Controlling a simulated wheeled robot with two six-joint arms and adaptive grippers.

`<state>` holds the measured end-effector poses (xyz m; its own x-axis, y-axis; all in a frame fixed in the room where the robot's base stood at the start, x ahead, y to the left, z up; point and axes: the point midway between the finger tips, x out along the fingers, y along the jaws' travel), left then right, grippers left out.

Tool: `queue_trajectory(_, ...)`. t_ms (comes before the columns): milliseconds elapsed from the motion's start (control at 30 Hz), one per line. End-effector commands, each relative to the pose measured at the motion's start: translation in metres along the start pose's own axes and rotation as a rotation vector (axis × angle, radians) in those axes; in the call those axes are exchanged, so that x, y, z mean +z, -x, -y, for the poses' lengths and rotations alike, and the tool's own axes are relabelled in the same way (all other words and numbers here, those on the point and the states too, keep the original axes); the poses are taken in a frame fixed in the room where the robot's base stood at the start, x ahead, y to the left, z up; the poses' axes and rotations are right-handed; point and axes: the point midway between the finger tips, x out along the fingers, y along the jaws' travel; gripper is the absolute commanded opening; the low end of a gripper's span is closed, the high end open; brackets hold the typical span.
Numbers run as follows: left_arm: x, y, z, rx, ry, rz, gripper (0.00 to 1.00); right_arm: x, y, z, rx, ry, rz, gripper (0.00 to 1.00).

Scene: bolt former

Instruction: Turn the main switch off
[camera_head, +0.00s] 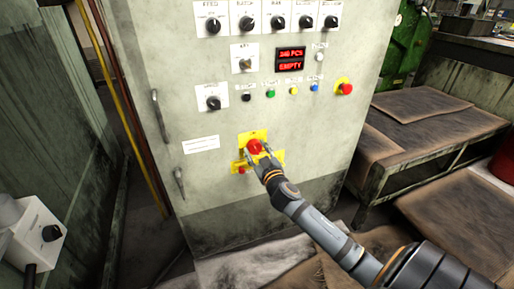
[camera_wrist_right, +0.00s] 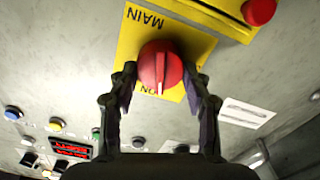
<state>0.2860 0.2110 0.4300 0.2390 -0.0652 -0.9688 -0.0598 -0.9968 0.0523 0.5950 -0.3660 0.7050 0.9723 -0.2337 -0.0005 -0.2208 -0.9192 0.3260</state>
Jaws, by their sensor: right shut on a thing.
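The main switch is a red rotary knob (camera_head: 254,146) on a yellow plate on the front of the grey cabinet. In the right wrist view the knob (camera_wrist_right: 160,68) has a pale pointer line that lies toward the "ON" lettering; "MAIN" is printed on the other side, upside down in this view. My right gripper (camera_head: 263,158) is at the plate. In its wrist view its two fingers (camera_wrist_right: 161,80) are on either side of the knob, shut on it. My left gripper is not in view.
A second yellow plate with a red button (camera_wrist_right: 258,10) adjoins the switch. Above are several dials, a red display (camera_head: 290,60) and a red emergency button (camera_head: 344,87). Cabinet handles (camera_head: 160,115) stick out at left. A covered bench (camera_head: 425,135) stands at right.

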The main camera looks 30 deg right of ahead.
Motion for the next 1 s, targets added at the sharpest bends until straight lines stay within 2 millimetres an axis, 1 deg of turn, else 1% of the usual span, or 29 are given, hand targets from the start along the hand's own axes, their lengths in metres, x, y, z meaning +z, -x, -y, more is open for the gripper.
queue_trajectory(33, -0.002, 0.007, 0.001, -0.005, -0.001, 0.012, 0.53, -0.004, 0.0, -0.001, 0.0, 0.042, -0.001, 0.17)
queue_trajectory(467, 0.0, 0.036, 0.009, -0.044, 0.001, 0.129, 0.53, -0.003, 0.0, 0.002, 0.0, 0.451, -0.001, 0.17)
queue_trajectory(800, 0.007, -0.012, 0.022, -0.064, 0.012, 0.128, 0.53, -0.001, 0.0, 0.003, 0.0, 0.773, -0.001, 0.17)
queue_trajectory(1000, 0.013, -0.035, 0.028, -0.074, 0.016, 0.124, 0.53, 0.0, 0.0, 0.004, 0.0, 0.949, -0.002, 0.17)
